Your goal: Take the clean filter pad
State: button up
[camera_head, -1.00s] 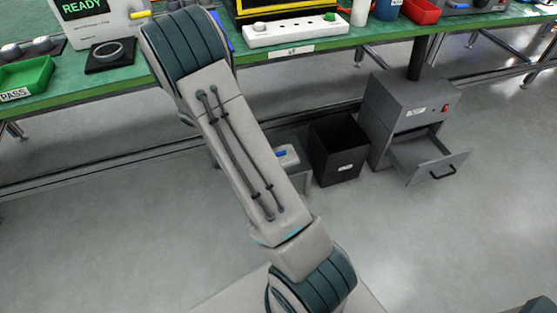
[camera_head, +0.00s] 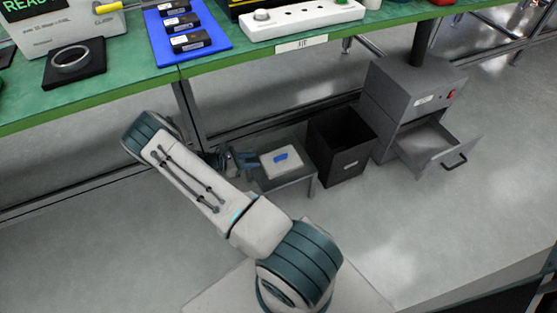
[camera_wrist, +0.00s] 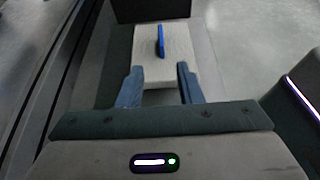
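The clean filter pad (camera_head: 271,165) is a pale flat block with a blue tab (camera_head: 281,157) on top. It lies on a low grey stand (camera_head: 301,178) under the bench. In the wrist view the pad (camera_wrist: 176,40) is straight ahead, and its blue tab (camera_wrist: 160,42) stands up in its middle. My gripper (camera_wrist: 157,82) is open, with its two blue-grey fingers apart at either side of the pad's near end. I cannot tell if the fingers touch the pad. In the head view my gripper (camera_head: 246,160) is just left of the pad.
A black open bin (camera_head: 340,148) stands right of the stand. A grey cabinet (camera_head: 402,95) with its drawer (camera_head: 432,146) pulled out is further right. The green bench (camera_head: 110,90) with its legs is above and behind. The floor in front is clear.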

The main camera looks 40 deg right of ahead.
aim_at(264, 166)
jog(key=b+x, duration=0.1)
jog(key=x, duration=0.4)
jog(key=shift+s+d+f, duration=0.15)
jog(key=shift+d+f, duration=0.1)
jog(key=b+x, duration=0.1)
jog(key=x, duration=0.1)
jog(key=b+x, duration=0.1)
jog(key=x, duration=0.3)
jog(key=shift+s+r+b, duration=0.1)
jog(key=shift+r+b, duration=0.25)
jog(key=shift+b, duration=0.05)
jog(key=shift+r, duration=0.1)
grip_shut()
